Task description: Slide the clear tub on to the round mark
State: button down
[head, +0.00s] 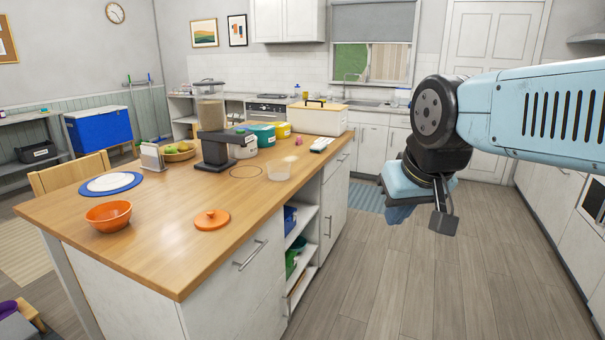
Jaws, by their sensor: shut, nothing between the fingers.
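The clear tub (279,171) stands on the wooden island top, close to its right edge. The round mark (246,172) is a thin dark ring on the wood just left of the tub; the two look close together but apart. My gripper (398,214) hangs at the right, beyond the island's right edge and over the floor, apart from the tub. It points down, and it is shut and empty.
A food dispenser (213,135) stands left of the mark. Behind are a teal pot (262,134), a yellow pot (282,131) and a cream box (317,120). An orange lid (211,219) and orange bowl (108,216) lie in front. The wood between lid and mark is clear.

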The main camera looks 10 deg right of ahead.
aim_at(278, 170)
jog(key=u, duration=0.15)
jog(key=i, duration=0.9)
jog(key=z, duration=0.05)
